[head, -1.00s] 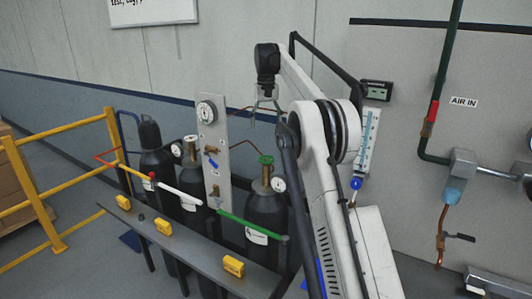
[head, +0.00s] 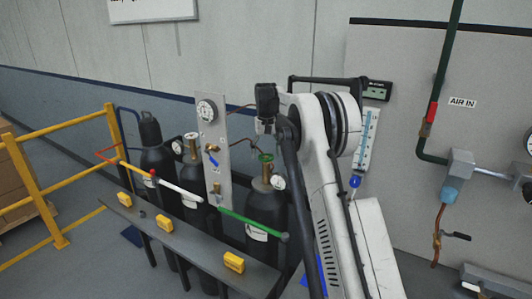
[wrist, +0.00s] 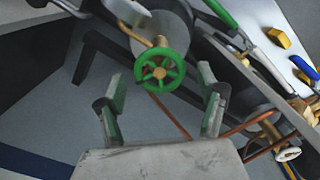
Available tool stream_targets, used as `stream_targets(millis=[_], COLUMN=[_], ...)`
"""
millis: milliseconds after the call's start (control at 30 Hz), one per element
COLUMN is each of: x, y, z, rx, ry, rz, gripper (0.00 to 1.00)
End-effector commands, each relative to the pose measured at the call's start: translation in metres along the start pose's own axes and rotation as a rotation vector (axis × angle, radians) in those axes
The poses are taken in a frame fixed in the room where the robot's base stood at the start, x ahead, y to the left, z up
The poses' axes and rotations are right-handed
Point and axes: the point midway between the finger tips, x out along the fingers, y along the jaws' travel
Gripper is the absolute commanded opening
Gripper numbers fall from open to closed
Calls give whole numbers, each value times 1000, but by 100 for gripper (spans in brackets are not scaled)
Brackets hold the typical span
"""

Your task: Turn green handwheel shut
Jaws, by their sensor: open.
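The green handwheel (head: 266,158) sits on the brass valve at the top of the rightmost dark gas cylinder (head: 264,212). In the wrist view the handwheel (wrist: 162,70) is a spoked green ring with a brass hub. My gripper (wrist: 163,92) is open, with one finger on each side and the wheel between and slightly beyond them. The fingers appear apart from the rim, with nothing held. In the head view my gripper (head: 268,130) is just above the wheel; my arm partly hides the fingers.
Two more cylinders (head: 158,160) stand to the left behind a dark rail with yellow clips (head: 164,223). A gauge panel (head: 214,150) with copper tubes rises close behind the wheel. A small gauge (head: 279,183) sits beside the valve. A yellow guardrail (head: 60,190) is at left.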

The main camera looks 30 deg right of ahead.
Motion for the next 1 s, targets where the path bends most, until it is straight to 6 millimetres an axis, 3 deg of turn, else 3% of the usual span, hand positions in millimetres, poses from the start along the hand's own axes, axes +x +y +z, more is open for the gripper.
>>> stream_targets(millis=[367,700,1000], x=[6,6,6], y=[0,0,0], z=[0,0,0], rx=[0,0,32], ry=[0,0,0], rz=[0,0,0], gripper=[70,26,24])
